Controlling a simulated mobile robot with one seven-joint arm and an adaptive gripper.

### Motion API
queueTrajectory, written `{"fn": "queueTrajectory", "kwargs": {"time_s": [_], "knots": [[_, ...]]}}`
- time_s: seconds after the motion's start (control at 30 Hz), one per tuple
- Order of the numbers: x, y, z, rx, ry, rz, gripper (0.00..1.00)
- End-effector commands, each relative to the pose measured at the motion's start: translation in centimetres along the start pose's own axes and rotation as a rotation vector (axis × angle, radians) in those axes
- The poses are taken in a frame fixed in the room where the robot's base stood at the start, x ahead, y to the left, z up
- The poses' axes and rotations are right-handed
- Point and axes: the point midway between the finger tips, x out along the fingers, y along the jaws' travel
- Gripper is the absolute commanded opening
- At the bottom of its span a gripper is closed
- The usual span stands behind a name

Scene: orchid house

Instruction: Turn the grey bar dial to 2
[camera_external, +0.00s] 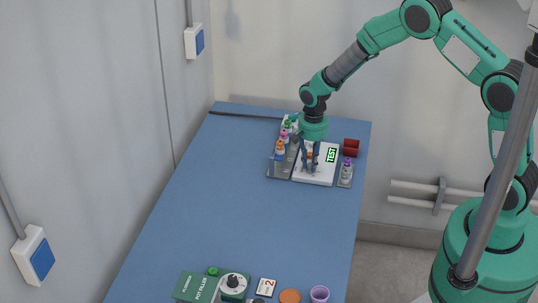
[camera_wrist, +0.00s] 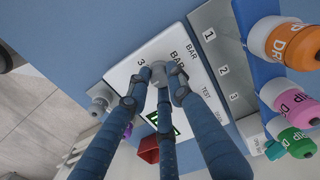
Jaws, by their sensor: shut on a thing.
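The white panel (camera_external: 322,179) lies at the far end of the blue table. In the wrist view the panel (camera_wrist: 121,76) shows the words BAR and TEST, a numeral 3 and a lit green display (camera_wrist: 158,122). The grey bar dial (camera_wrist: 158,71) is a small knob on the panel near the 3. My three-fingered gripper (camera_external: 311,163) points down over the panel; in the wrist view its blue fingers (camera_wrist: 156,85) are closed around the dial. The fingers cover part of the dial, and I cannot tell which number it points to.
A grey rack (camera_wrist: 212,52) numbered 1 to 3 stands beside the panel, with several coloured dropper bottles (camera_external: 282,145). A green pot filler (camera_external: 195,287) is at the near end. The table's middle is clear.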

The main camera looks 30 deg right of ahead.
Motion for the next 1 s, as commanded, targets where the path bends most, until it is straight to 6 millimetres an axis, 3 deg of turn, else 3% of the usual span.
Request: {"fn": "queueTrajectory", "kwargs": {"time_s": [0.5, 0.53, 0.63, 1.0], "knots": [[-0.06, -0.07, -0.05, 0.031, 0.001, -0.002, 0.00], [-0.06, -0.07, -0.05, 0.031, 0.001, -0.002, 0.22], [-0.05, -0.06, -0.04, 0.031, 0.001, -0.001, 0.39], [-0.20, -0.04, -0.03, 0.030, 0.001, -0.001, 0.39]]}}
